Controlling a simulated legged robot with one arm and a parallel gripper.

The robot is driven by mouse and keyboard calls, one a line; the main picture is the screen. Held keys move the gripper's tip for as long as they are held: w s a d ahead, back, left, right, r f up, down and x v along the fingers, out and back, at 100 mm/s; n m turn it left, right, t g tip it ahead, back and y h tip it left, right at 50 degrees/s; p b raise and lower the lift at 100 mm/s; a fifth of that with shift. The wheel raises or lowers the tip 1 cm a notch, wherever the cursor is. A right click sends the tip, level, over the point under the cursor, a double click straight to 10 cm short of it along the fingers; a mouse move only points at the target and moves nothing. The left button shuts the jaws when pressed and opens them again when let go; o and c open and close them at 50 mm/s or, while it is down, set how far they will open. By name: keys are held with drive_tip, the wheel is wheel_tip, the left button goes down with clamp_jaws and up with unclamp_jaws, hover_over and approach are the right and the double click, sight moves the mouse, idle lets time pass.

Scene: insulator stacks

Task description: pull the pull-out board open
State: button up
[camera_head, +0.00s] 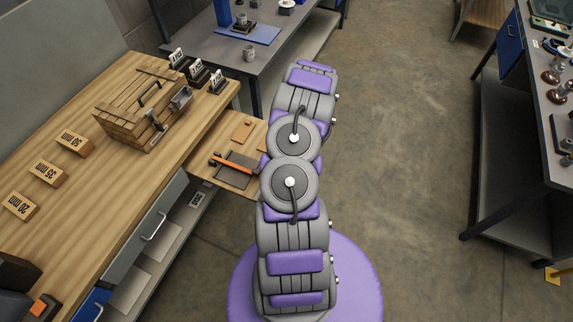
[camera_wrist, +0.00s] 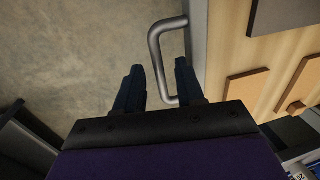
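The pull-out board (camera_head: 213,143) is pale wood and sticks out from the workbench's right side in the head view. Its outer end is hidden behind my arm. In the wrist view the board (camera_wrist: 228,50) is at the right, with a grey metal D-shaped handle (camera_wrist: 156,62) on its edge. My gripper (camera_wrist: 159,66) is open. One dark finger is on each side of the handle's bar, with visible gaps. My gripper is hidden behind the arm in the head view.
A wooden crate (camera_head: 140,105) and several number-labelled blocks stand on the workbench (camera_head: 105,195). A grey drawer with a handle (camera_head: 150,228) is below. Another table (camera_head: 275,60) stands at the back, and one at the right (camera_head: 520,170). The floor (camera_head: 410,130) between is clear.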

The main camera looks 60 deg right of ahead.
drive_tip(key=s+r+p, duration=0.2)
drive_tip(key=s+r, duration=0.1)
drive_tip(key=r, duration=1.4)
drive_tip(key=shift+d, duration=0.3)
drive_tip(key=w+a+r+n+b, duration=0.1)
drive_tip(key=w+a+r+n, duration=0.2)
drive_tip(key=a+r, duration=0.35)
drive_tip(key=w+a+r+n+g+y, duration=0.1)
drive_tip(key=w+a+r+n, duration=0.25)
drive_tip(key=a, duration=0.65)
drive_tip(key=w+a+r+n+b, duration=0.1)
drive_tip(key=w+a+r+n, duration=0.15)
drive_tip(key=a+r, duration=0.45)
drive_tip(key=s+a+r+n+g+b, duration=0.1)
drive_tip(key=s+a+r+n+g, duration=0.2)
drive_tip(key=a, duration=1)
drive_tip(key=s+a+r+n, duration=0.2)
drive_tip(key=s+a, duration=0.1)
drive_tip(key=s, duration=0.4)
drive_tip(key=s+a+r+n+h+b, duration=0.1)
drive_tip(key=s+a+r+n, duration=0.1)
drive_tip(key=s, duration=0.5)
drive_tip(key=shift+a+n, duration=0.5)
drive_tip(key=shift+a, duration=0.55)
drive_tip(key=shift+d+r, duration=0.1)
